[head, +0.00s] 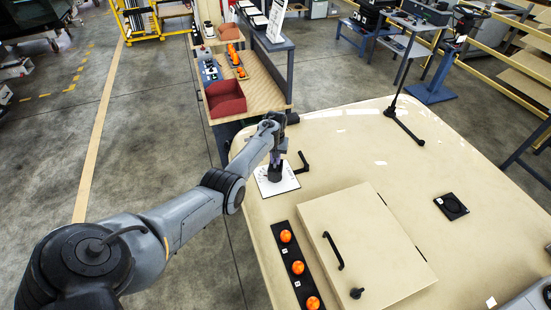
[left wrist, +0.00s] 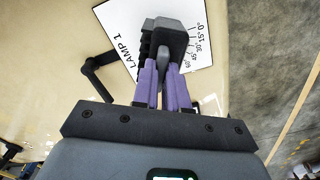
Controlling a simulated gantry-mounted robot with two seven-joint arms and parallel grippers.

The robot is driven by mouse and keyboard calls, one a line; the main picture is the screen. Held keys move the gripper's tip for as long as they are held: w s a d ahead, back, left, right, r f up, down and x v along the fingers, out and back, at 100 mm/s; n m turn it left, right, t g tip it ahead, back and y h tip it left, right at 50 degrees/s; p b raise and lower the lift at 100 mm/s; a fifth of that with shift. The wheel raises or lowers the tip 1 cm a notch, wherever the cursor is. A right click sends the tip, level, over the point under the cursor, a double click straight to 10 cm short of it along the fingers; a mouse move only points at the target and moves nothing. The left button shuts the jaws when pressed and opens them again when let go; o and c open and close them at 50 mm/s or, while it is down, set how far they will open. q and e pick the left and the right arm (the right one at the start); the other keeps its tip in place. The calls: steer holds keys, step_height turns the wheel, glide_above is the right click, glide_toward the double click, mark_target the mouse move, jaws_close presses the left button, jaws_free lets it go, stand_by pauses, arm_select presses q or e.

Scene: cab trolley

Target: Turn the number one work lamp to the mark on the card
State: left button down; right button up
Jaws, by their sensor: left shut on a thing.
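The number one work lamp (head: 274,174) is a small dark grey head on the white card (head: 289,183) near the table's left edge. In the left wrist view, the lamp (left wrist: 168,38) has a smooth grey block with black ribs on its left side. The card (left wrist: 118,22) reads "LAMP 1" and has a scale of degree numbers along its right side, partly covered by the lamp. Which mark the lamp points to cannot be told. My left gripper (head: 275,157) comes down over the lamp, its purple fingers (left wrist: 166,72) shut on it. My right gripper is out of view.
A black bent handle (head: 303,163) stands close right of the card. A black strip with orange knobs (head: 297,267) and a beige hatch (head: 365,245) lie nearer. A thin black stand (head: 398,100) rises at the back. The tabletop's middle (head: 350,145) is clear.

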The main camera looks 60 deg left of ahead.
arm_select(q)
steer(key=c, duration=1.2)
jaws_free()
steer(key=shift+o, duration=0.2)
steer(key=shift+r, duration=0.1)
steer(key=shift+r, duration=0.25)
step_height(320, 180, up, 10)
